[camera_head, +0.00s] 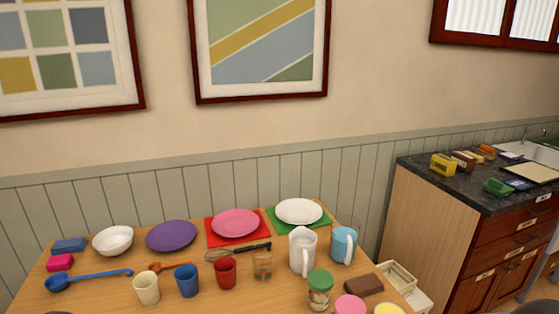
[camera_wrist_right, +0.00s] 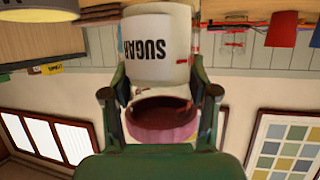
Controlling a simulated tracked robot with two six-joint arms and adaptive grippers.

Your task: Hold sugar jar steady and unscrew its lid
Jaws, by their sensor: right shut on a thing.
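The sugar jar (camera_wrist_right: 157,50) is white with dark SUGAR lettering and appears upside down in the right wrist view. A dark reddish, pink-edged round part (camera_wrist_right: 163,118), which looks like its lid, is at the end nearest my palm. I cannot tell whether it is seated or loose. My right gripper (camera_wrist_right: 159,84) has its green fingers on either side of the jar near that end, shut on it. My left gripper is not in view.
On the wooden table (camera_head: 110,293) stand a green-lidded jar (camera_head: 320,291), a pink round top (camera_head: 350,304), a yellow one (camera_head: 388,309), a white pitcher (camera_head: 302,252), a blue pitcher (camera_head: 343,245), a brown block (camera_head: 364,284), cups and plates. The front left is fairly clear.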

